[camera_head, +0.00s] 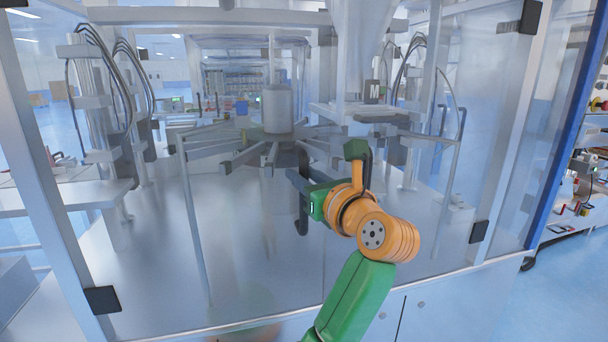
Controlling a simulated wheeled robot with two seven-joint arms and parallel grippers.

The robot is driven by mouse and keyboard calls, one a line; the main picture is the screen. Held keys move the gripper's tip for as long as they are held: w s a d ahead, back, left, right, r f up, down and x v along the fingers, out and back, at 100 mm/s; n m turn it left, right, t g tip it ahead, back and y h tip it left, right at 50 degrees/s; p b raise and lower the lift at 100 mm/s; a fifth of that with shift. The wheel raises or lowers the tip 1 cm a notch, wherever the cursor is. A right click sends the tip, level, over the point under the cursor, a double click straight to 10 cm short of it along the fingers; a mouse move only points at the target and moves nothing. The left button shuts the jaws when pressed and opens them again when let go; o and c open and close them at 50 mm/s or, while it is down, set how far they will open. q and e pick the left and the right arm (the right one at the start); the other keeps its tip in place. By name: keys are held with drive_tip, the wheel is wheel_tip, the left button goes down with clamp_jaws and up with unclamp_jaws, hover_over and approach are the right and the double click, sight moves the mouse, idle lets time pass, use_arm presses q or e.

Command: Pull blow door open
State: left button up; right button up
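The machine's clear front door (250,265) spans most of the camera_head view, in a pale metal frame. A dark curved upright handle (302,222) stands near the middle of the pane.
Behind the pane, a grey rotary hub (277,110) has several radiating arms. Black brackets sit on the frame at lower left (102,300) and right (478,231). A cluttered bench (590,200) stands at the far right, with clear blue floor (570,290) before it.

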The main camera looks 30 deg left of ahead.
use_arm(q)
clamp_jaws()
idle(1.1)
